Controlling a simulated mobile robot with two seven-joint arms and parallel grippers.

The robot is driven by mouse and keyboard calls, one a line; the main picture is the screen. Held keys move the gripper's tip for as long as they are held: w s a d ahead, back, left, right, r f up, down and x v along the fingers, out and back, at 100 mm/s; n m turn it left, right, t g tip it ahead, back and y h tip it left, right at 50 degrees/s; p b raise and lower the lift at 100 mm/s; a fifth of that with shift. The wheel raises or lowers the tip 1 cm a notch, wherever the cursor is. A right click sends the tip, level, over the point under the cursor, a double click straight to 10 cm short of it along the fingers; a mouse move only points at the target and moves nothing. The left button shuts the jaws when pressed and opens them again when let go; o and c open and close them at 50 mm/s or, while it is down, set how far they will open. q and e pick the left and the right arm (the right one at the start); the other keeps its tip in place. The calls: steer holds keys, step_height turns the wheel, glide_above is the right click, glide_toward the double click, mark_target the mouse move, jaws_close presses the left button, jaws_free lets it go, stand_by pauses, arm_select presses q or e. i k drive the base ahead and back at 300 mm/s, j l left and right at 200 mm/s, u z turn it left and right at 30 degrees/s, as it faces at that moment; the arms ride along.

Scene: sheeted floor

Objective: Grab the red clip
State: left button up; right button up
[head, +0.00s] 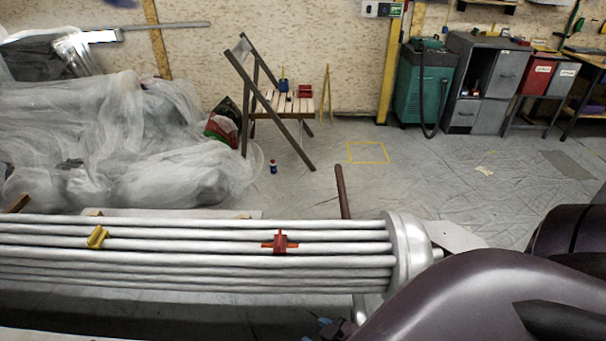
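The red clip (280,242) sits on a bundle of long, pale metal tubes (190,258), right of the middle of their visible length. It straddles one of the upper tubes, with short arms out to both sides. Nothing covers it from above. A dark purple link of my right arm (470,285) fills the bottom right, to the right of and below the clip, apart from it. I make out neither gripper. A small dark piece at the bottom edge, left of this link, is too cut off to identify.
A yellow clip (97,238) sits on the tubes further left. A round metal end flange (408,250) closes the tubes at the right, beside a brown rod (342,190). Behind are a folding chair (285,105), plastic-sheeted items (120,140) and cabinets (487,80). The middle floor is mostly clear.

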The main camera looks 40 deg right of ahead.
mark_target(279, 242)
steer(key=i+j+z, duration=0.25)
steer(key=z, duration=0.25)
steer(key=i+j+z, duration=0.15)
steer(key=j+z, duration=0.15)
steer(key=z, duration=0.2)
steer(key=i+j+z, duration=0.25)
steer(key=j+z, duration=0.25)
steer(key=j, duration=0.1)
